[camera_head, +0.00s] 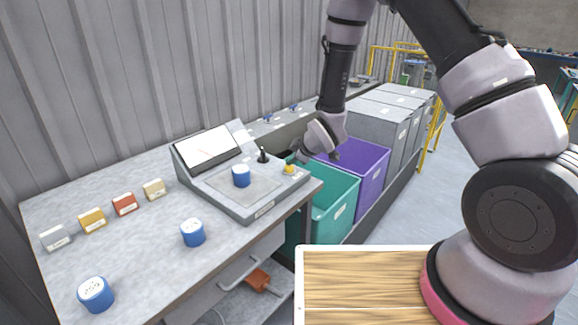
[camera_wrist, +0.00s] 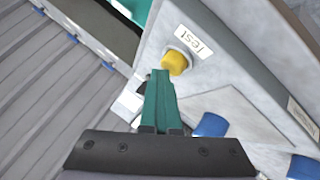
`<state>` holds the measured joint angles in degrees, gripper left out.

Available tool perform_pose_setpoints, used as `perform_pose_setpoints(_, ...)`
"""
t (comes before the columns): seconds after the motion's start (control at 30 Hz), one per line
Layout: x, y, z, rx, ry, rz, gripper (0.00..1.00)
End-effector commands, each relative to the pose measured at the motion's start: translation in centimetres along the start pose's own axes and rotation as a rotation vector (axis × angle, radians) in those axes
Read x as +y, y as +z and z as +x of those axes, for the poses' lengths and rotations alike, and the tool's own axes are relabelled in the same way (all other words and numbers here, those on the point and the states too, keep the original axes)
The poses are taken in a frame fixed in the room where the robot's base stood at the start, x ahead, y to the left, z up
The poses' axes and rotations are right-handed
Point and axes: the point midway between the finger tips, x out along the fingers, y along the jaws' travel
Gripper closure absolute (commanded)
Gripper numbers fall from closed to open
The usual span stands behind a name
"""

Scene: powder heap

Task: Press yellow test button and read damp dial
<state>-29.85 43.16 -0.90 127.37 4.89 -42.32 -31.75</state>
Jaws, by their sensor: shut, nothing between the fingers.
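The grey tester (camera_head: 250,209) stands at the right end of the workbench. Its yellow button (camera_head: 289,169) is at the right corner; the wrist view shows the button (camera_wrist: 175,62) beside a "Test" label (camera_wrist: 193,41). The dial (camera_head: 207,147) is a tilted white face with a thin red line; its reading is too small to tell. My gripper (camera_head: 301,158) is shut and empty, its teal fingers (camera_wrist: 160,76) ending right beside the button in the wrist view. I cannot tell whether they touch it. A blue-sided pot (camera_head: 241,176) sits on the tester's plate.
Two blue pots (camera_head: 193,233) (camera_head: 96,294) and a row of several small coloured blocks (camera_head: 124,204) stand on the bench (camera_head: 150,260). A black knob (camera_head: 263,156) rises near the button. Teal (camera_head: 340,205) and purple (camera_head: 372,170) bins stand to the right.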

Motion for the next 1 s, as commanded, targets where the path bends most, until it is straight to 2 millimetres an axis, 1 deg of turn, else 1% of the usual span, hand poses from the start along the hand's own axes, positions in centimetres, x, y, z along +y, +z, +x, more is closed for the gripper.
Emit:
perform_pose_setpoints(0.23, 0.7, -0.7, -1.1, 0.0, 0.0, 0.0, 1.0)
perform_pose_setpoints(0.67, 1.0, -1.0, -1.4, 0.002, 0.001, -0.001, 1.0)
perform_pose_setpoints(1.0, 2.7, -2.7, -3.7, 0.002, 0.001, -0.001, 1.0)
